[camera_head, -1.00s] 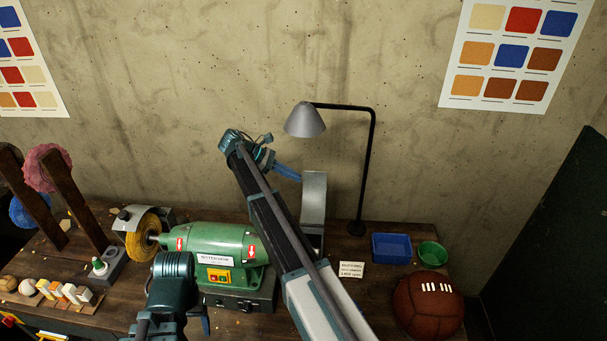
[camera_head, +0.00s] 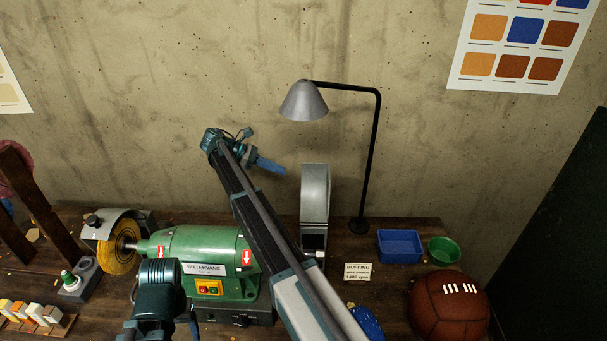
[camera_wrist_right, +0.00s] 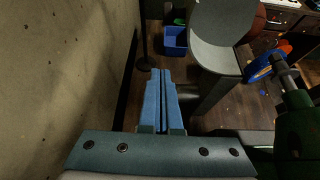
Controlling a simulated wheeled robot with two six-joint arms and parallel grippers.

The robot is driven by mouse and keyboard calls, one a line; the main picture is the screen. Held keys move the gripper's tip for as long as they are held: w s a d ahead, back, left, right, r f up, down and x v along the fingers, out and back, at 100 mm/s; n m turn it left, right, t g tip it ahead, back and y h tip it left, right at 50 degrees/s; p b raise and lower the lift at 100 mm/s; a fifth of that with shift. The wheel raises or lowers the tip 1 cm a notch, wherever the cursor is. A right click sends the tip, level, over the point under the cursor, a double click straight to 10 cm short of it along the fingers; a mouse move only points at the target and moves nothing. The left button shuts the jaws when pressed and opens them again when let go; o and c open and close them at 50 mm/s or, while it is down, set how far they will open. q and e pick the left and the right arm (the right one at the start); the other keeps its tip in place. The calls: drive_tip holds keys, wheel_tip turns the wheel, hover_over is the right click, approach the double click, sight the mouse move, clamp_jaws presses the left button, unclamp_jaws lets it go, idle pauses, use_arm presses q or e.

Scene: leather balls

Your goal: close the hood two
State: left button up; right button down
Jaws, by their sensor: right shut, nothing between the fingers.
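Hood two looks to be the curved grey metal hood (camera_head: 315,190) at the right end of the green buffing machine (camera_head: 195,250). It stands raised, its curved plate upright. In the right wrist view the hood (camera_wrist_right: 218,45) is right of my fingers. My right gripper (camera_head: 272,166) is left of the hood's upper part, with a visible gap. In the right wrist view its blue fingers (camera_wrist_right: 161,75) lie together, empty. My left arm shows at the lower left, in front of the machine; only a bit of blue shows by it, so its jaw state is unclear.
A black-stemmed lamp (camera_head: 303,101) stands behind the hood. A blue tray (camera_head: 400,246), green bowl (camera_head: 443,251), small sign (camera_head: 358,272) and brown ball (camera_head: 450,305) are on the right. Another hood (camera_head: 105,226) is over the yellow wheel (camera_head: 117,258). The concrete wall is close behind.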

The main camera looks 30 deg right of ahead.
sight(307, 171)
drive_tip(key=b+x, duration=0.5)
drive_tip(key=x, duration=0.5)
drive_tip(key=shift+s+f, duration=0.1)
drive_tip(key=shift+s, duration=0.1)
drive_tip(key=shift+r+p, duration=0.85)
drive_tip(key=shift+r, duration=0.05)
drive_tip(key=shift+s+d+r+p, duration=0.15)
drive_tip(key=shift+r+p, duration=1.15)
drive_tip(key=shift+d, duration=0.1)
